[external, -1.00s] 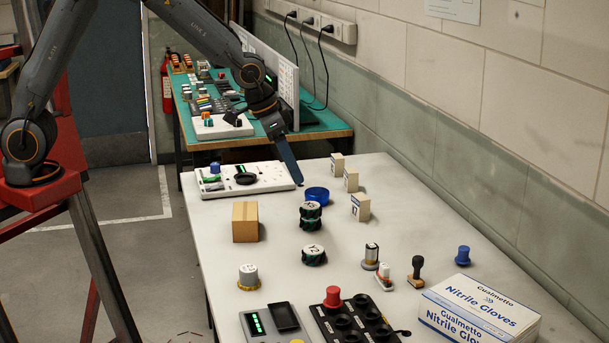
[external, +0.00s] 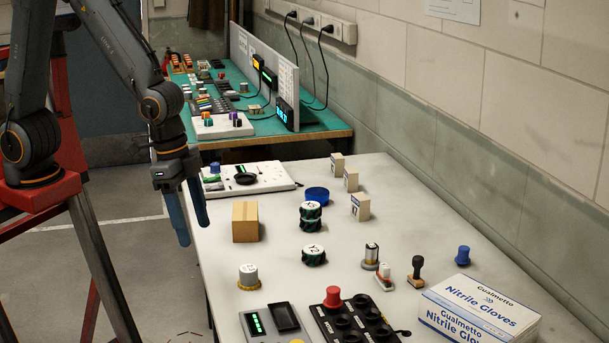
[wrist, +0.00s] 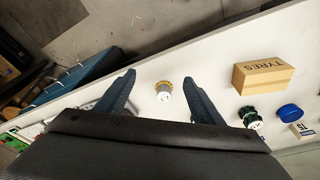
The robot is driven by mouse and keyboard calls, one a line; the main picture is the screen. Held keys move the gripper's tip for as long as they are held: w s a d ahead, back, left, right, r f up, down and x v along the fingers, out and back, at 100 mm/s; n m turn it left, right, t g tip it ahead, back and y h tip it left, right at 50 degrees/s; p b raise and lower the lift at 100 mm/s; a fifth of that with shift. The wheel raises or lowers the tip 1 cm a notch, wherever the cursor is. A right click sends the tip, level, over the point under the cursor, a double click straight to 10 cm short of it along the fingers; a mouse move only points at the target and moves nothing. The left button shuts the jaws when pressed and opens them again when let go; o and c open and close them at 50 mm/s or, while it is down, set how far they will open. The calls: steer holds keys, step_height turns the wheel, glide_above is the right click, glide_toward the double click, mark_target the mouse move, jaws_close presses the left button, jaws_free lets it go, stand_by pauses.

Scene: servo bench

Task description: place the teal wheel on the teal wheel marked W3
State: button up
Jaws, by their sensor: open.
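Two dark teal wheels with white tops appear stacked (external: 311,217) in the middle of the white table, one on the other and roughly upright. The top mark is too small to read surely; the lower wheel's top is hidden. Another single teal wheel (external: 313,256) with a marked white top stands just in front, apart from the stack. Teal wheels also show at the right of the wrist view (wrist: 251,117). My gripper (external: 194,232) is open and empty, pointing down beyond the table's left edge, well left of the wheels. Its spread fingers show in the wrist view (wrist: 160,75).
A cardboard box (external: 245,222) stands between my gripper and the stack. A blue round container (external: 317,194) sits behind the stack. A grey knob with a yellow base (external: 248,277) is at front left.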

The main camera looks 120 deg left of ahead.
steer(key=s+d+f+m+g, duration=0.1)
steer(key=s+d+f+m, duration=0.1)
steer(key=s+d, duration=0.6)
steer(key=shift+d+m+h, duration=0.3)
steer(key=shift+d, duration=0.4)
